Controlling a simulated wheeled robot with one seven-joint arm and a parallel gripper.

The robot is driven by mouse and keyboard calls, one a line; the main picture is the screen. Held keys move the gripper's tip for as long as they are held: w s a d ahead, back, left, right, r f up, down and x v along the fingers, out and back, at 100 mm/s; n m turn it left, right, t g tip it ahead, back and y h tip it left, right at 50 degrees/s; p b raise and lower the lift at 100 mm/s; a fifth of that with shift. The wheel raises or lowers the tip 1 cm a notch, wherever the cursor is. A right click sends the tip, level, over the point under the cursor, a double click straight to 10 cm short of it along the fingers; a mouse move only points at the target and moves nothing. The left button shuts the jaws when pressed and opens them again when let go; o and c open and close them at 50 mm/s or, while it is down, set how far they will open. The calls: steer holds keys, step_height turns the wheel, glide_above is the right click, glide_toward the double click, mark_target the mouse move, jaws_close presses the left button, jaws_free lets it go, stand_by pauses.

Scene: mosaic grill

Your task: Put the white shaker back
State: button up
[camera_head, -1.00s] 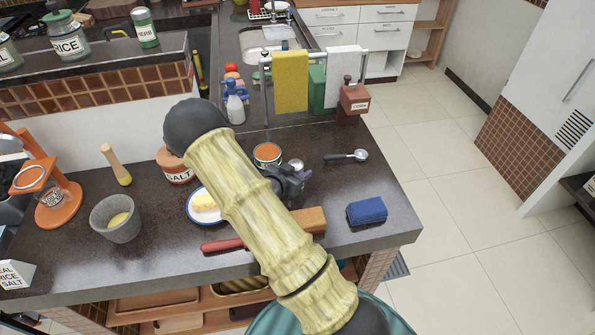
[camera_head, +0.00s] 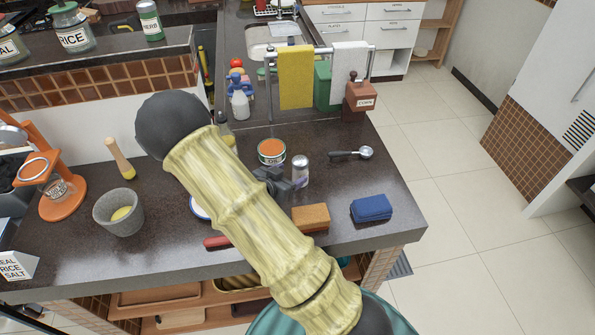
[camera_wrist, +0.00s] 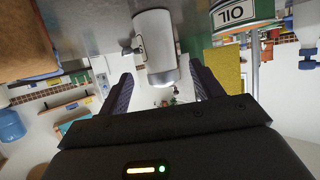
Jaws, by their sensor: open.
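The white shaker (camera_head: 300,172) with a silver cap stands upright on the dark counter, right of the oil can (camera_head: 271,151). My gripper (camera_head: 272,180) is low over the counter, just left of the shaker, its fingers partly hidden by my arm. In the wrist view the shaker (camera_wrist: 155,48) appears centred between the two open fingers (camera_wrist: 160,84), with visible space on both sides. The wrist picture looks upside down, with the oil can (camera_wrist: 242,14) beside the shaker.
A metal scoop (camera_head: 352,153) lies behind right. A grey mortar (camera_head: 119,212) stands left.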

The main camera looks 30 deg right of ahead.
steer(key=v, duration=0.4)
steer(key=shift+s+a+r, duration=0.1)
steer(key=shift+a, duration=0.15)
steer(key=s+a+r+n+y, duration=0.2)
steer(key=a+r+n+y, duration=0.2)
steer(key=a+n+y, duration=0.5)
steer(key=s+d+r+n+g+y, duration=0.2)
steer(key=s+r+n+g, duration=0.1)
steer(key=s, duration=0.9)
steer(key=shift+r+g+y, duration=0.4)
steer(key=shift+r, duration=0.3)
